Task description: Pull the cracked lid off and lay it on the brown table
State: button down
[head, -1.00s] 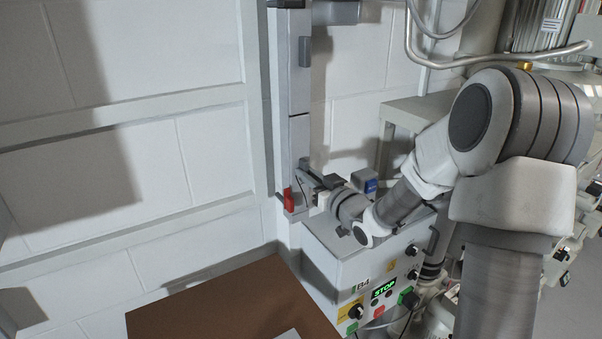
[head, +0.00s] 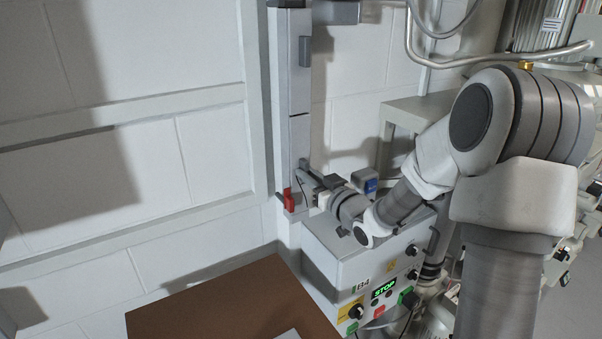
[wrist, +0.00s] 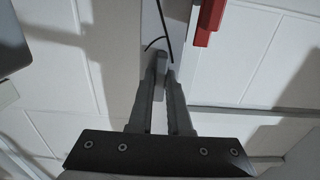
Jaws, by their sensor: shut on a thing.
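The lid (head: 299,142) appears to be the lower light grey cover on the upright wall column. The same pale strip shows in the wrist view (wrist: 151,20) with a thin black branching line, which looks like the crack. My gripper (wrist: 163,72) is closed on a small grey tab (wrist: 160,90) on this strip. The lid still stands upright against the column. The brown table (head: 220,305) is below and in front, its top mostly bare.
A red clip (head: 289,200) sits on the column's lower left edge, and close to the fingers in the wrist view (wrist: 207,20). A control box (head: 345,262) marked B4, showing STOP, stands under my forearm. A white sheet (head: 288,335) lies at the table's front edge.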

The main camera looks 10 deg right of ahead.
jog(key=shift+s, duration=0.1)
jog(key=v, duration=0.6)
dwell(0.7)
dwell(0.4)
